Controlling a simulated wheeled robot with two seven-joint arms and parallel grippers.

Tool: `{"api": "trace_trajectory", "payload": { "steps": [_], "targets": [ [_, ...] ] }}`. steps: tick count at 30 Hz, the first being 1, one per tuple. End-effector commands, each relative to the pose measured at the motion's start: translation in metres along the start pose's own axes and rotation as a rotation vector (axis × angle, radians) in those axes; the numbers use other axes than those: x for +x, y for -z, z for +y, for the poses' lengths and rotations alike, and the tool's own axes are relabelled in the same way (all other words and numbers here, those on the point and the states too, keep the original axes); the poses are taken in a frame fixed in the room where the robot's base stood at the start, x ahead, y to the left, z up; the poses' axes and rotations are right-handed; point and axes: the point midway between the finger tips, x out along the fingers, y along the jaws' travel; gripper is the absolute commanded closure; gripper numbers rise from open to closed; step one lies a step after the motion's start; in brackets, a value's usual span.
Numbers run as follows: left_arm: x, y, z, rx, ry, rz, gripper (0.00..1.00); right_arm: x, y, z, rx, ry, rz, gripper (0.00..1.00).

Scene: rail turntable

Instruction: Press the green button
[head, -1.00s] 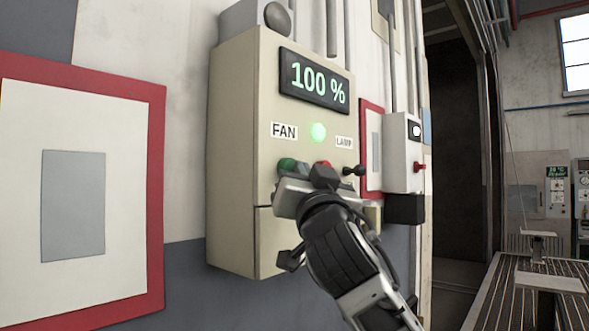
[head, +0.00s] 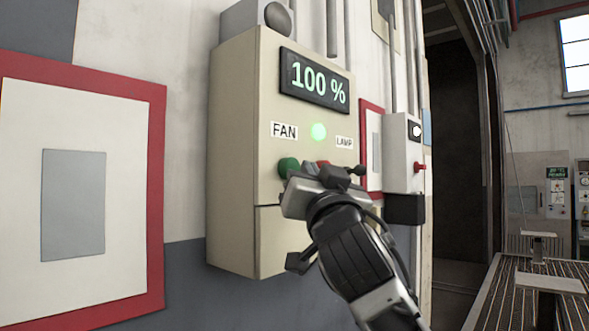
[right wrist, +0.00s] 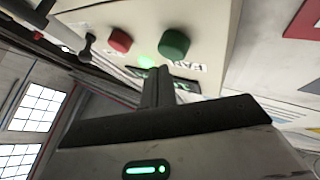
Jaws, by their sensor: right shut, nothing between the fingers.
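The green button (head: 288,167) is on the front of a beige control box (head: 233,150), below the FAN label (head: 284,130). It also shows in the right wrist view (right wrist: 174,43), beside a red button (right wrist: 120,40). My right gripper (head: 318,172) is in front of the box, just right of the green button, and partly hides the red button. In the right wrist view its fingers (right wrist: 157,80) are together with nothing between them. A gap shows between the fingertips and the green button there. My left gripper is not in view.
The box has a display (head: 314,80) reading 100 %, a lit green lamp (head: 319,131) and a black lever (head: 358,170) at right. A smaller grey box with a red knob (head: 420,167) stands further right. A red-framed panel (head: 155,200) is on the wall at left.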

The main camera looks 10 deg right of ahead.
Motion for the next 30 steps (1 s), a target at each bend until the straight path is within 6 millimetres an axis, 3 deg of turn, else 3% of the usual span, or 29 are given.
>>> {"api": "trace_trajectory", "payload": {
  "steps": [18, 30],
  "targets": [
    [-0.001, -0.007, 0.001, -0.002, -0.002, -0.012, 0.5, -0.033, 0.024, 0.025, -0.001, -0.002, 0.0, 1.0],
    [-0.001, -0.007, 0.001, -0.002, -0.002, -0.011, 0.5, -0.035, 0.025, 0.026, 0.0, 0.0, 0.0, 1.0]
  ]
}}
